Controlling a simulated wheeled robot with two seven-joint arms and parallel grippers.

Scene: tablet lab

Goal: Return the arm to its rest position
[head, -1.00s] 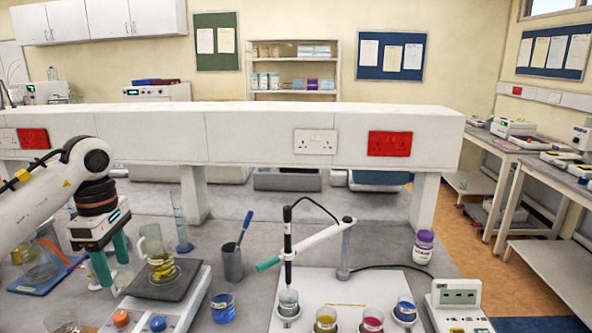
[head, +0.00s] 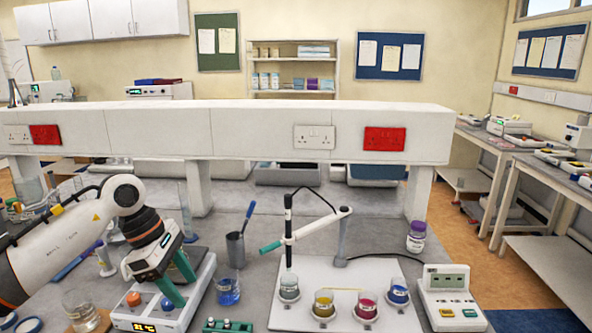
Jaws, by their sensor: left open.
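My left arm (head: 60,248) reaches in from the left. Its gripper (head: 186,289), with two green fingers, is open and angled down to the right over the white hotplate stirrer (head: 150,318). I see nothing held between the fingers. The gripper covers part of the hotplate's dark top, and the glass beaker seen there earlier does not show clearly now. My right gripper is not in view.
A beaker of blue liquid (head: 228,290) stands just right of the hotplate. A grey pen cup (head: 235,250), a white board with several colored-liquid cups and a probe arm (head: 310,234) lie further right. A glass beaker (head: 80,310) stands front left. A white shelf (head: 240,130) spans behind.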

